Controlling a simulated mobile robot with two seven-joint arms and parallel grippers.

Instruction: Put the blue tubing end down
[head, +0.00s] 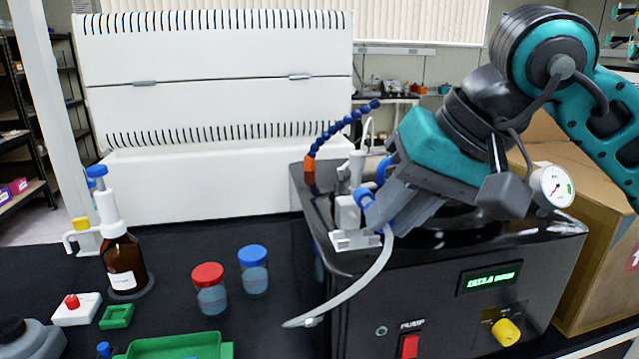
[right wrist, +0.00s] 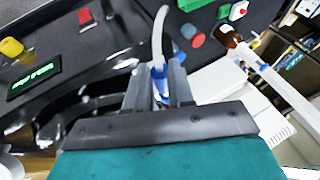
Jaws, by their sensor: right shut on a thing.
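My right gripper (head: 378,212) is shut on the blue tubing end (head: 364,198), above the left part of the black machine's top. In the right wrist view the blue end (right wrist: 159,82) sits between the two grey fingers (right wrist: 160,86). The pale, flexible tubing (head: 372,275) runs down from the gripper, curving left past the machine's front edge to a free lower end. It also shows in the right wrist view (right wrist: 160,32). The fingers partly hide the blue end. My left gripper is not in view.
The black machine (head: 450,315) carries a white fitting (head: 348,213) beside the gripper and a blue segmented hose (head: 338,127). A red-capped jar (head: 210,297), a blue-capped jar (head: 254,278) and a brown bottle (head: 122,262) stand on the black bench to the left.

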